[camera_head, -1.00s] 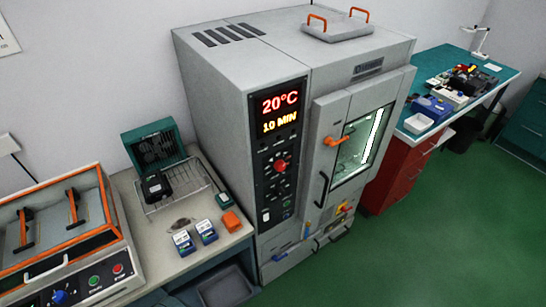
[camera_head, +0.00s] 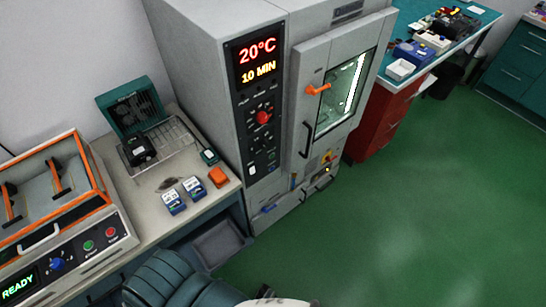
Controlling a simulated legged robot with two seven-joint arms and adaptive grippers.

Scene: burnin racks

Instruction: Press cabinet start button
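The grey cabinet (camera_head: 200,60) stands in the middle with its door (camera_head: 340,85) shut. Its dark control panel (camera_head: 256,105) shows 20°C and 10 MIN, with a red knob (camera_head: 263,117) below the display. Small controls sit lower on the panel, including a white switch (camera_head: 252,170); their labels are too small to read, so I cannot tell which is the start button. Neither of my grippers is recognisable in view. Dark ribbed and white parts at the bottom edge look like mine, well below the panel.
A bench (camera_head: 140,200) on the left holds an orange-framed machine (camera_head: 60,235) with green and red buttons and a READY display. Small blue boxes (camera_head: 173,202) and an orange block (camera_head: 218,177) lie near the bench edge. Green floor (camera_head: 400,220) is clear at right.

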